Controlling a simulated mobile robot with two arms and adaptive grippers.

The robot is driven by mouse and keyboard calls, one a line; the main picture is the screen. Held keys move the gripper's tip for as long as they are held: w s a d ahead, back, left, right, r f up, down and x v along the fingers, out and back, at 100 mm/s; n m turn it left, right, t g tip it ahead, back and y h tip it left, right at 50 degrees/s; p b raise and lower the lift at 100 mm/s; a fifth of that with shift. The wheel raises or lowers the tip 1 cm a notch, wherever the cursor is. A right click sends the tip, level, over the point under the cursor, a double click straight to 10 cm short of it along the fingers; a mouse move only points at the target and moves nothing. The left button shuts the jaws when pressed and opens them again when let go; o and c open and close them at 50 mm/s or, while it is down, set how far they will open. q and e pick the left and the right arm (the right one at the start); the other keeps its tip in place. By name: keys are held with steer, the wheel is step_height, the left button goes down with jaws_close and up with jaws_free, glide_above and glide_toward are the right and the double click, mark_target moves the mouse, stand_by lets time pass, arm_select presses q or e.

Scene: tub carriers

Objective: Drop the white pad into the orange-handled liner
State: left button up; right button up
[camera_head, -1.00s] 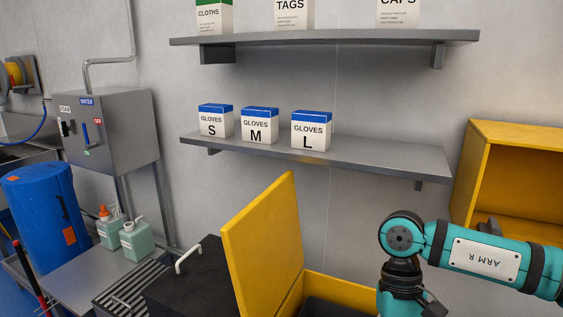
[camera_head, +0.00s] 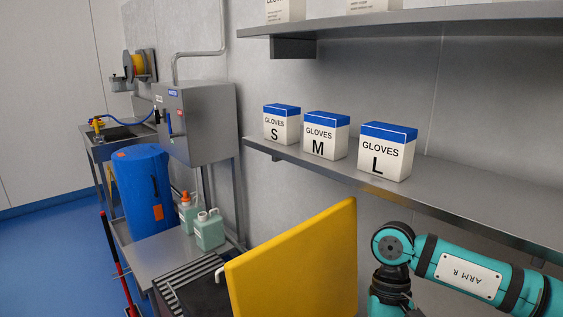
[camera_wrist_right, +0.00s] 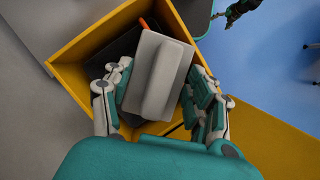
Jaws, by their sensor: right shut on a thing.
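In the right wrist view my right gripper (camera_wrist_right: 158,96) is shut on the white pad (camera_wrist_right: 155,75), a pale block with a raised ridge. The pad is between its fingers, over the opening of a yellow box (camera_wrist_right: 82,48). A dark liner (camera_wrist_right: 107,65) shows inside the box, beside and behind the pad. A small orange piece (camera_wrist_right: 149,23), which looks like the liner's handle, shows past the pad's far edge. The pad hides most of the liner, and I cannot tell the height between them. A dark jointed part at the top right may be my left gripper (camera_wrist_right: 236,11); its jaws are unclear.
In the head view a yellow panel (camera_head: 295,265) stands up before my right arm. A shelf (camera_head: 440,190) with glove boxes (camera_head: 325,137) runs along the wall. A blue drum (camera_head: 142,190) and green bottles (camera_head: 209,231) stand left. Blue floor (camera_head: 50,255) is open at far left.

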arm_select(q)
steer(key=shift+o, duration=0.9)
steer(key=shift+g, duration=0.4)
steer(key=s+a+f+b, duration=0.1)
steer(key=s+a+f, duration=0.1)
steer(key=s+a, duration=0.1)
steer(key=shift+s+a+f+b, duration=0.3)
steer(key=shift+f+b, duration=0.1)
steer(key=shift+w+d+f+b, duration=0.1)
steer(key=shift+d+f+b, duration=0.05)
steer(key=shift+f+b, duration=0.7)
steer(key=shift+w+d+f+b, duration=0.1)
steer(key=shift+f+b, duration=0.65)
steer(key=shift+b, duration=0.05)
arm_select(e)
steer(key=d+f+m+y, duration=0.1)
steer(key=d+f+m, duration=0.1)
steer(key=f, duration=0.8)
steer(key=w+d+f+m+t+y, duration=0.1)
steer(key=f+m, duration=0.4)
steer(key=f, duration=0.6)
steer(key=shift+w+d+f+m+t, duration=0.25)
steer(key=shift+d+m+t, duration=0.05)
steer(key=shift+d, duration=0.15)
arm_select(q)
steer(key=shift+w, duration=0.1)
arm_select(e)
steer(key=o, duration=1.2)
